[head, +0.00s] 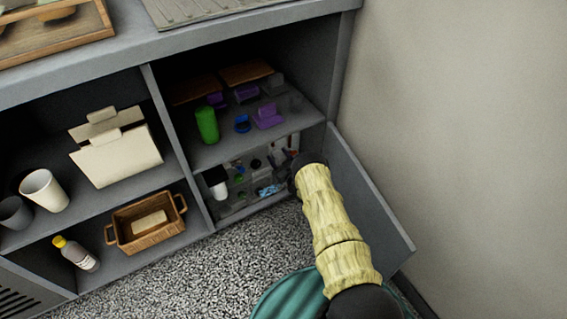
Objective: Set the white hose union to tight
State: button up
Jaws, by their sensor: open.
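My gripper (297,166) is at the dark end of my arm, at the right side of the lower right compartment, by the open door. It is open, but its fingertips are mostly hidden behind my wrist. I cannot make out the white hose union for certain. A small white cylindrical piece (217,182) with a dark part above it stands at the left of this compartment, well apart from my gripper. Small fittings and a panel are in the compartment behind my gripper, too small and dark to tell apart.
The open cabinet door (365,190) stands close to the right of my arm. The shelf above holds a green cylinder (206,124), a blue piece (242,123) and purple pieces (267,117). A basket (147,222) and a bottle (76,254) stand left. The speckled floor (190,268) in front is clear.

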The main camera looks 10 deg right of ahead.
jog(key=p+v, duration=0.6)
jog(key=v, duration=1.1)
jog(key=shift+s+p, duration=0.15)
jog(key=shift+p, duration=0.25)
